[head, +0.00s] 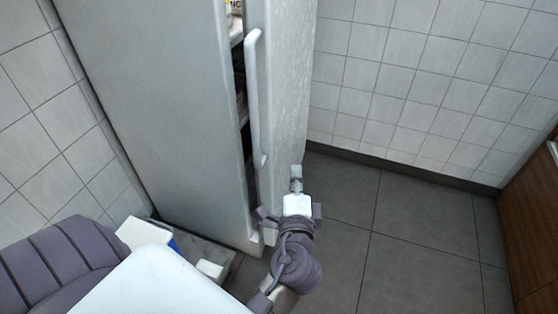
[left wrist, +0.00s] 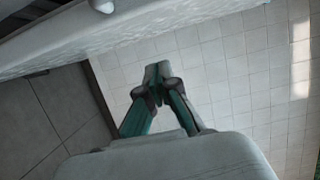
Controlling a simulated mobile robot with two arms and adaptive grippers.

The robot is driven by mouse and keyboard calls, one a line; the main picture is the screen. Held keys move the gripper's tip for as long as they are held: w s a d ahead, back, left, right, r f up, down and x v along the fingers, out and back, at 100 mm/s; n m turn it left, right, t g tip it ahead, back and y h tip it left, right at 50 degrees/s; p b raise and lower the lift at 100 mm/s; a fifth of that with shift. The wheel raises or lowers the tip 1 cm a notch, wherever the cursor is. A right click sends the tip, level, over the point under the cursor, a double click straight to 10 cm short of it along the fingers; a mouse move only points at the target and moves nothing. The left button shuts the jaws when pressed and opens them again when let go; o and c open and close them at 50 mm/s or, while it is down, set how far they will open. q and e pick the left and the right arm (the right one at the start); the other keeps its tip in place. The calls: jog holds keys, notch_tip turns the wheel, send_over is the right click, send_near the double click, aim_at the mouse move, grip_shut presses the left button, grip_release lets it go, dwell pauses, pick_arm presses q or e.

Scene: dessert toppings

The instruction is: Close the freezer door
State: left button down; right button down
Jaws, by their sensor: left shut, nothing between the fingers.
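The tall white freezer (head: 160,90) stands at the left in the head view. Its door (head: 290,75) is ajar, with a narrow dark gap between door and cabinet showing shelves and some contents. A long white handle (head: 253,100) runs along the door's edge by the gap. My left gripper (head: 296,172) is shut and empty, in front of the lower part of the door; I cannot tell whether it touches. In the left wrist view the shut fingertips (left wrist: 158,72) point toward the tiled wall, and a pale panel, probably the door (left wrist: 170,22), crosses the top. My right gripper is not in view.
Grey floor tiles (head: 400,240) are clear to the right of the door. A white tiled wall (head: 410,80) stands behind. A brown wooden cabinet (head: 535,220) is at the right edge. A white and blue box (head: 140,235) lies low by the freezer's left side.

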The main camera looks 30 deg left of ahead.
pick_arm(q)
jog(key=w+a, duration=0.7)
jog(key=a, duration=0.2)
jog(key=shift+w+p, duration=0.15)
jog(key=shift+p, duration=0.15)
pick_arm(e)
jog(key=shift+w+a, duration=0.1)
pick_arm(q)
jog(key=shift+a, duration=0.1)
